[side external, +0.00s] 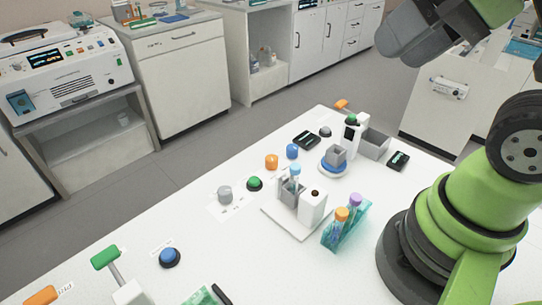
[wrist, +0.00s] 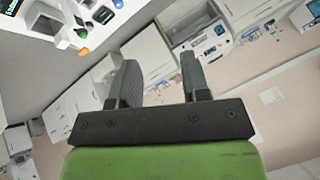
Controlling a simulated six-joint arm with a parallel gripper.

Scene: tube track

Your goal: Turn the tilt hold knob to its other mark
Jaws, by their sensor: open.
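No label naming the tilt hold knob can be read in either view. A grey knob (side external: 225,194) sits on a pale marked plate left of the tilting-looking tube station (side external: 311,207) in the side view. A blue round knob (side external: 169,257) stands nearer the front, beside a small label. I cannot tell from print which is the tilt hold knob, nor which mark either one points to. My gripper (wrist: 158,82) is open and empty in the wrist view, its two dark fingers apart. It is raised away from the bench top, and its fingers are out of the side view.
A green button (side external: 255,183), an orange cap (side external: 271,162) and a blue cap (side external: 292,151) stand near the grey knob. A teal rack (side external: 346,228) with capped tubes is right of the station. A green-handled lever (side external: 106,257) stands at front left.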

